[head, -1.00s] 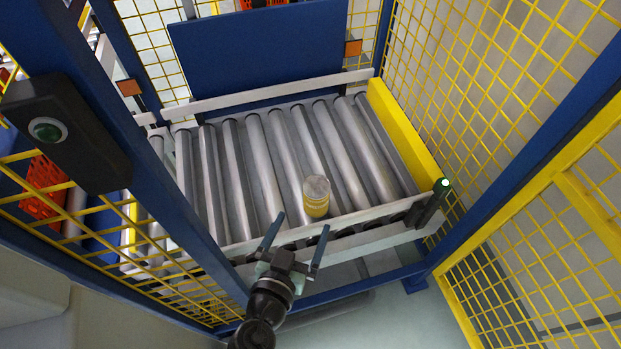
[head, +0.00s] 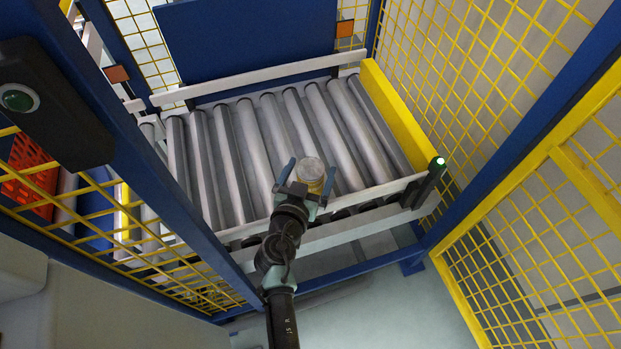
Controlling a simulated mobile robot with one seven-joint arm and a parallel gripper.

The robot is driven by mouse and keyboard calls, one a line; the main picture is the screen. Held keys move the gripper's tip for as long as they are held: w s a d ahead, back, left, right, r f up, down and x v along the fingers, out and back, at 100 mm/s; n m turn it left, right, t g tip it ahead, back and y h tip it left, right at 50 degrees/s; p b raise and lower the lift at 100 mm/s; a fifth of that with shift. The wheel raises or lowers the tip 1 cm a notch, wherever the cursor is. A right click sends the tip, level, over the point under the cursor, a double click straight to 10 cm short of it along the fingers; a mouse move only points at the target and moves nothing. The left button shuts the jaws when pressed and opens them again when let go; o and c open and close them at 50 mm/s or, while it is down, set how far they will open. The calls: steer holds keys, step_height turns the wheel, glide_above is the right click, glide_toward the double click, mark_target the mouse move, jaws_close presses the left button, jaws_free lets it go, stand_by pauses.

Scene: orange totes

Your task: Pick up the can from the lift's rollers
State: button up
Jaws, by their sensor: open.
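The can (head: 312,169) stands upright on the lift's rollers (head: 252,152), close to the front rail. It has a pale grey top and a yellowish side. My gripper (head: 306,172) is open, with one finger at the left of the can and the other at its right. The can sits between or just beyond the fingertips; I cannot tell whether they touch it. My gripper and wrist hide the can's lower front.
A white rail (head: 340,214) runs along the front of the rollers, under my wrist. A yellow side guard (head: 398,117) bounds the right. Blue posts and yellow mesh (head: 465,80) stand on both sides. A blue panel (head: 245,42) is at the back.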

steer(key=shift+w, duration=0.2)
jaws_close()
stand_by(0.4)
